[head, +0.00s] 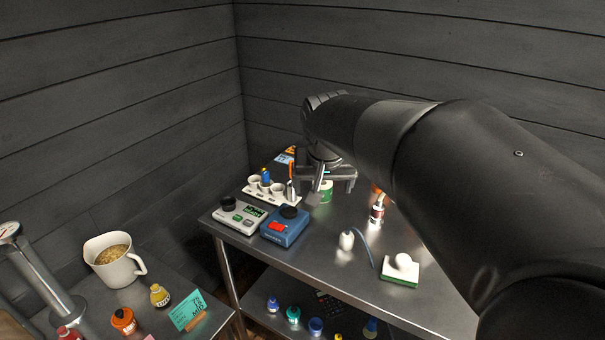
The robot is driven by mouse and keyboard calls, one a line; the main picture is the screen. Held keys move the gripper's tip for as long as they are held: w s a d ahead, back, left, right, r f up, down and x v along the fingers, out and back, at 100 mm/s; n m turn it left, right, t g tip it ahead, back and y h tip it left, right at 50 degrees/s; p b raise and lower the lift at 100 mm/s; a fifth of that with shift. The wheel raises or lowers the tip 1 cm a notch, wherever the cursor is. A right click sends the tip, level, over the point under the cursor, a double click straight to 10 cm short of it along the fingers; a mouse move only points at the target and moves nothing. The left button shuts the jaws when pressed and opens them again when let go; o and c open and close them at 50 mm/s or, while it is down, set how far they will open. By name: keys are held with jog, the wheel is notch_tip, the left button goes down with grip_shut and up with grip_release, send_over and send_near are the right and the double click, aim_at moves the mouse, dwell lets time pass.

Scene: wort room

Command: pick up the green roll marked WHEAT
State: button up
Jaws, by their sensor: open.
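A small green roll (326,193) stands on the steel table (334,268) toward the back. Its marking is too small to read. It has a pale upper part, and my gripper partly hides it. My gripper (333,188) is open and points down at the roll from above. One finger shows in front and to the left of the roll. I cannot tell whether the fingers touch it or whether it sits between them.
A white bulb (346,240) and sponge (399,276) lie in front. Dark plank walls (190,120) close the back.

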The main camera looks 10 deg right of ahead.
jog(key=w+d+f+m, duration=0.1)
jog(key=w+d+f, duration=0.15)
jog(key=w, duration=0.45)
jog(key=w+d+f+m, duration=0.1)
jog(key=w+f, duration=0.2)
jog(key=w, duration=0.5)
jog(key=m+g+h, duration=0.1)
jog(key=m, duration=0.1)
send_near(322, 184)
jog(key=f, duration=0.1)
jog(key=x, duration=0.6)
jog(key=shift+w+d, duration=0.15)
jog(key=shift+w, duration=0.15)
jog(key=x, duration=0.5)
jog(key=shift+s+f, duration=0.15)
jog(key=shift+f, duration=0.15)
jog(key=c, duration=1.1)
jog(key=shift+r, duration=0.15)
jog(key=shift+c, duration=0.2)
